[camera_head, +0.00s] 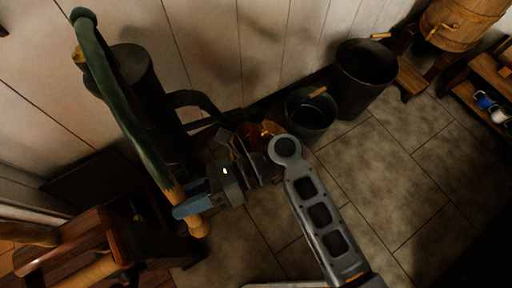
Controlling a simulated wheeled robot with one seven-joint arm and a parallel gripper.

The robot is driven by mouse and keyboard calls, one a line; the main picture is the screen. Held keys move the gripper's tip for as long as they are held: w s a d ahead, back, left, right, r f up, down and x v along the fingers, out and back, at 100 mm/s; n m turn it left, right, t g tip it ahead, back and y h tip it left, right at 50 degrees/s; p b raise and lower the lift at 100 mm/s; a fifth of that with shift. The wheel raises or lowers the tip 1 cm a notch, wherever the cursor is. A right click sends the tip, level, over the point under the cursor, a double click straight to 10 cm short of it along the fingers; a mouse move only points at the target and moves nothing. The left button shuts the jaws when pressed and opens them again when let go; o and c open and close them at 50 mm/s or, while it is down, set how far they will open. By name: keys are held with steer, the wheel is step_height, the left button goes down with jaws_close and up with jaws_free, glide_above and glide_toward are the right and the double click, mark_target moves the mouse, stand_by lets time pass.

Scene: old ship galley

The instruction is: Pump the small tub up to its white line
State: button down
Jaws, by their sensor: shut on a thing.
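A dark hand pump (143,88) stands against the plank wall at the left, its curved spout (197,98) pointing right. Its long green handle (118,105) slopes down toward me and ends in a pale wooden grip (196,226). My gripper (188,205) is shut on the handle at this lower end; its blue finger crosses the grip. Below the spout, a reddish-brown thing (251,136) shows only in part behind my wrist. I cannot tell whether it is the small tub. No white line or water level is visible.
Two dark buckets, a smaller one (300,122) and a larger one (350,85), stand by the wall. A wooden cask (458,24) and shelf (480,105) are at the upper right. Wooden furniture (85,243) is at the lower left. Tiled floor (410,180) is clear at right.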

steer(key=r+p, duration=0.2)
steer(key=p, duration=0.2)
steer(key=s+r+m+p, duration=0.1)
steer(key=r+p, duration=0.2)
steer(key=d+r+m+p, duration=0.1)
steer(key=r+p, duration=0.1)
steer(key=p, duration=0.2)
steer(key=shift+s+r+p, duration=0.15)
steer(key=shift+s+p, duration=0.15)
steer(key=shift+s, duration=0.1)
steer(key=shift+s+d+r+m+h+p, duration=0.2)
steer(key=shift+r+m+h+p, duration=0.1)
steer(key=shift+p, duration=0.5)
steer(key=shift+s+f, duration=0.1)
steer(key=shift+f, duration=0.05)
